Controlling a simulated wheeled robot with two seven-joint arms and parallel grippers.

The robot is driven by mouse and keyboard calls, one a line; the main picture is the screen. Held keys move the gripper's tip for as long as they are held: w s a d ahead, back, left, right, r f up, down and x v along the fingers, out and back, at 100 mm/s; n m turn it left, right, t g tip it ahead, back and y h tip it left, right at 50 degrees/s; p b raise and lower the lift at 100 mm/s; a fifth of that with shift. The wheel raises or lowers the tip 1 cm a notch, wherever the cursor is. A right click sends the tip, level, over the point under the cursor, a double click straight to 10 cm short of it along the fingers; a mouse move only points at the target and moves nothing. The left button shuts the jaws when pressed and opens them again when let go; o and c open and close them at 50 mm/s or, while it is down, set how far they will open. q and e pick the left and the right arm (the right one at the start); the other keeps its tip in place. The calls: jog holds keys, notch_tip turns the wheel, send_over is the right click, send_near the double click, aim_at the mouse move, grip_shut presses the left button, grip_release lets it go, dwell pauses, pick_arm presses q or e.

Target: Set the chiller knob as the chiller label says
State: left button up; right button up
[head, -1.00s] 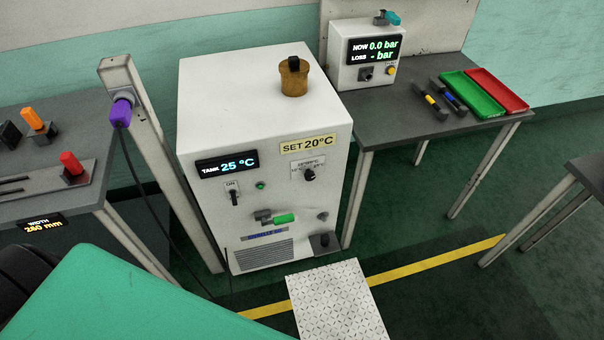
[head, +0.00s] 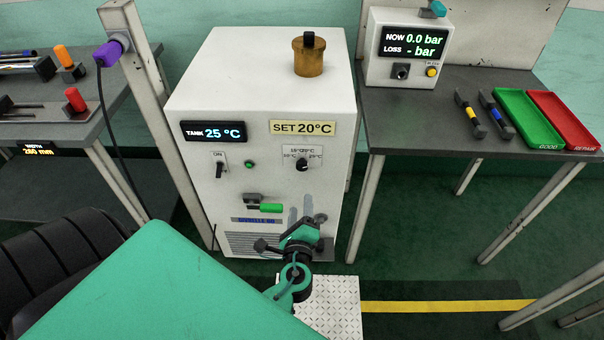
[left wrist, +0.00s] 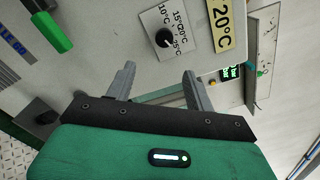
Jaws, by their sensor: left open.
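The chiller is a white cabinet (head: 240,85) in the middle of the head view. Its yellow label (head: 302,128) reads SET 20°C; the label also shows sideways in the left wrist view (left wrist: 224,22). The round black chiller knob (head: 302,165) is below the label. In the left wrist view the knob (left wrist: 163,38) sits on a plate marked 10, 15, 20 and 25°C; I cannot tell its pointer's exact setting. My left gripper (head: 300,209) is below the knob in the head view. Its two grey fingers (left wrist: 159,70) are apart and empty, short of the knob.
The tank display (head: 213,132) reads 25 °C. An ON switch (head: 220,167), a green lamp (head: 249,164) and a green-handled valve (head: 264,207) are on the same front. A bench with a bar-reading box (head: 375,75) stands right; a post with a purple plug (head: 108,53) stands left.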

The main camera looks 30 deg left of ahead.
aim_at(302, 168)
pick_arm(q)
jog(key=x, duration=0.4)
jog(key=p+x, duration=0.1)
jog(key=x, duration=0.4)
jog(key=r+p+x, duration=0.1)
jog(key=x, duration=0.4)
jog(key=shift+s, duration=0.1)
pick_arm(e)
jog(key=s+d+f, duration=0.1)
jog(key=s+f, duration=0.2)
jog(key=f, duration=0.2)
jog(key=shift+s+d+f, duration=0.2)
jog(key=shift+f, duration=0.1)
pick_arm(q)
jog(key=c, duration=1)
